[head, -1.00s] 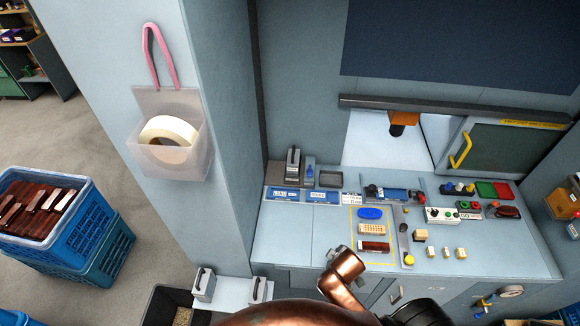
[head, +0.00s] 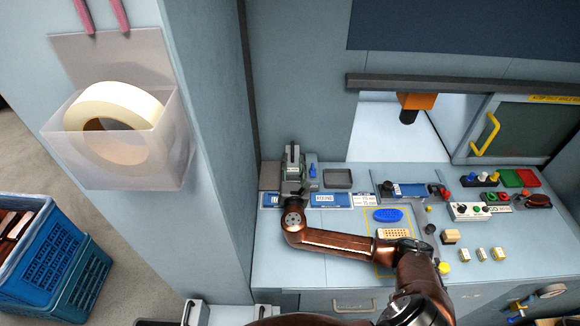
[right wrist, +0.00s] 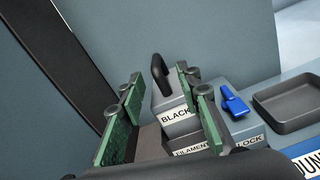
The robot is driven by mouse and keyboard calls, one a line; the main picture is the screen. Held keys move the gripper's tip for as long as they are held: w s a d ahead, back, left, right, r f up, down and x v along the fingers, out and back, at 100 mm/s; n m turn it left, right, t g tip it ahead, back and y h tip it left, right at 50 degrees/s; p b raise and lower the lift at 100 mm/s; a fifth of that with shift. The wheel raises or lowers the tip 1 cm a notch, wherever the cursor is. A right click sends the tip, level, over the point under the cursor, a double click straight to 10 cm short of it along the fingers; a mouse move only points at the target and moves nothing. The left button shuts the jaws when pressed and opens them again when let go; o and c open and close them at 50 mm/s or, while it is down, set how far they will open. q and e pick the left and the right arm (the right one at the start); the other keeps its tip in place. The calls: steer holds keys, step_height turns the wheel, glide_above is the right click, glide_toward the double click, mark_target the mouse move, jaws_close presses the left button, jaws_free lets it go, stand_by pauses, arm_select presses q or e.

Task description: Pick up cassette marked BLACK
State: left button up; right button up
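The cassette marked BLACK (head: 292,156) is a grey block with a black loop handle, upright at the back left of the machine's worktop. In the right wrist view the cassette (right wrist: 170,97) shows its handle and a white BLACK label, partly covered by the right-hand finger. My right gripper (head: 293,183) is just in front of it in the head view. In the right wrist view the gripper (right wrist: 160,92) has its two green-padded fingers spread apart, with the cassette beyond and between them; contact cannot be told. My left gripper is not in view.
A small blue clip-like part (head: 313,170) and a shallow dark tray (head: 338,178) sit right of the cassette. A pillar with a tape holder (head: 170,150) stands close on the left. A blue brush (head: 388,214) and perforated block (head: 394,233) lie on the worktop's middle.

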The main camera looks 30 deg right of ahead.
mark_target(292, 152)
steer(key=x, duration=0.6)
steer(key=shift+w+r, duration=0.25)
steer(key=shift+w+d+b, duration=0.2)
steer(key=shift+w+b, duration=0.1)
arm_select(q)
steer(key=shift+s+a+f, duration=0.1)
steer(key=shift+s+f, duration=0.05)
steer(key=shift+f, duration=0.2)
arm_select(e)
steer(key=shift+c, duration=0.7)
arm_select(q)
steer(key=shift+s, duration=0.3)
arm_select(e)
jaws_close()
steer(key=shift+r, duration=0.1)
